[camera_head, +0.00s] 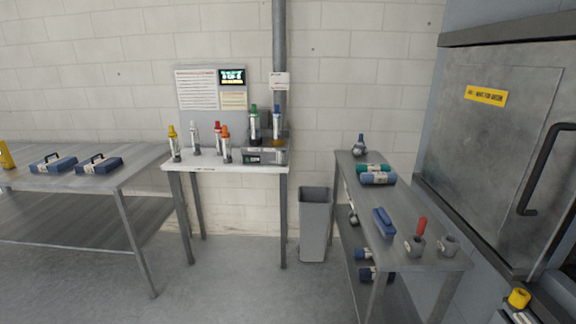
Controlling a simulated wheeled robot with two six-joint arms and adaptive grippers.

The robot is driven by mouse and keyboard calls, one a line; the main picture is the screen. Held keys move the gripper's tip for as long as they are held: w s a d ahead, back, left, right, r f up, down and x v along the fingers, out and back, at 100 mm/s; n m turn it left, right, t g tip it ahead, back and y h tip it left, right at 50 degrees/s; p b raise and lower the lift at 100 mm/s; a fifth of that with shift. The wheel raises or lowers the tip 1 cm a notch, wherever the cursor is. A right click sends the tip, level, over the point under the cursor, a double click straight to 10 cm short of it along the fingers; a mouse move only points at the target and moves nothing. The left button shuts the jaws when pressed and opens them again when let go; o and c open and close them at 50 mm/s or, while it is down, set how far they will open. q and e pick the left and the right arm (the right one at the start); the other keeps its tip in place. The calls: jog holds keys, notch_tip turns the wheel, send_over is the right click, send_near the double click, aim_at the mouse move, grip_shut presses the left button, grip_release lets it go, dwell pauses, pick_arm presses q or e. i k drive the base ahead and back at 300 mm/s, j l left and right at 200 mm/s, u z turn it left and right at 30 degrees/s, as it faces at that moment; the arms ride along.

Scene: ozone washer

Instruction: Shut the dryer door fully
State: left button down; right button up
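A large grey metal door (478,150) fills the right side of the head view. It has a yellow warning label (486,95) and a long dark bar handle (535,180) at the picture's right edge. No word on it names it as the dryer door. Its right side is cut off by the frame, so I cannot tell whether it is fully shut or slightly ajar. Neither of my grippers shows in this view.
A narrow grey steel table (440,262) with tools and bottles stands left of the door. A yellow-capped item (518,298) is at bottom right. A grey bin (314,225), a white-topped bench (215,167) and a long steel table (135,172) stand further left. The centre floor is clear.

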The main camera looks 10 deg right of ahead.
aim_at(502, 151)
jog(key=i+j+u, duration=0.2)
jog(key=i, duration=0.45)
jog(key=i+u, duration=0.15)
jog(key=i, duration=0.45)
jog(key=i+z, duration=0.3)
jog(key=z, duration=0.2)
jog(key=i+j+z, duration=0.15)
jog(key=i+z, duration=0.15)
jog(key=z, duration=0.2)
jog(key=i+j+z, duration=0.3)
jog(key=z, duration=0.15)
jog(key=i+j+z, duration=0.2)
jog(key=z, duration=0.3)
jog(key=j, duration=0.1)
